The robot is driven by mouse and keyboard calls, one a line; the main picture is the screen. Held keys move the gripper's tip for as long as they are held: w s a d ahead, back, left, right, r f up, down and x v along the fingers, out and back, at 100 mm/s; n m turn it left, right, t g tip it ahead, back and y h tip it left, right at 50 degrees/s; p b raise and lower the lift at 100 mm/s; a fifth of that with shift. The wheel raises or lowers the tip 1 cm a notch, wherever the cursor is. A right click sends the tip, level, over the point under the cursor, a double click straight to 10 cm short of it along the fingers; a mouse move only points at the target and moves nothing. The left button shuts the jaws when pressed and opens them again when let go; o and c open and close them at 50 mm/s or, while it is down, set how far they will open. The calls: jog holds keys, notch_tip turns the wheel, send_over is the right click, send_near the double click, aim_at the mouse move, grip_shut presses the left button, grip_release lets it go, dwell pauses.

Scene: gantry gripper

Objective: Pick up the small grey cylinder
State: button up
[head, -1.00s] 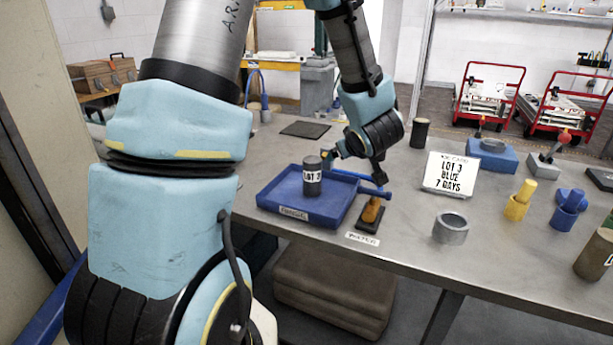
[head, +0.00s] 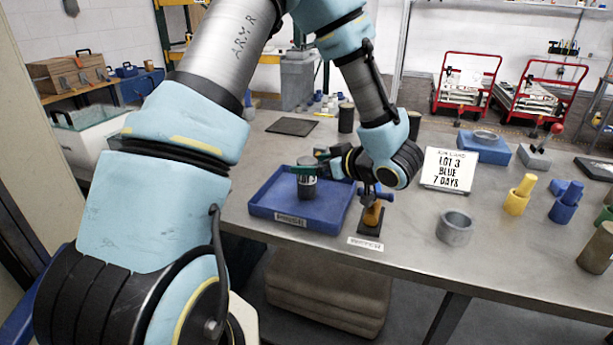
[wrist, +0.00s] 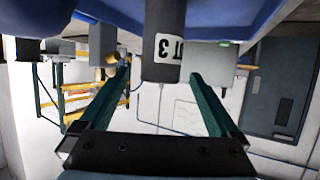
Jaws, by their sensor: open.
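A dark grey cylinder (head: 307,190) with a white "LOT 3" label stands upright in the blue tray (head: 262,211). My gripper (head: 312,168) is open, with its green fingers at the cylinder's upper part. In the wrist view the cylinder (wrist: 162,62) appears upside down, its end between the two spread fingertips (wrist: 160,78), with visible gaps on both sides. The fingers partly hide the cylinder's top in the head view.
A small orange-and-blue tool on a black base (head: 371,217) stands just right of the tray. A "LOT 3 BLUE 7 DAYS" sign (head: 449,170) and a grey ring (head: 454,227) are farther right. Dark cylinders (head: 346,118) stand behind. Bench surface between them is clear.

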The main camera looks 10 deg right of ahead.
jog(key=p+x, duration=0.1)
jog(key=x, duration=0.4)
jog(key=shift+w+a, duration=0.15)
grip_shut()
dwell(0.6)
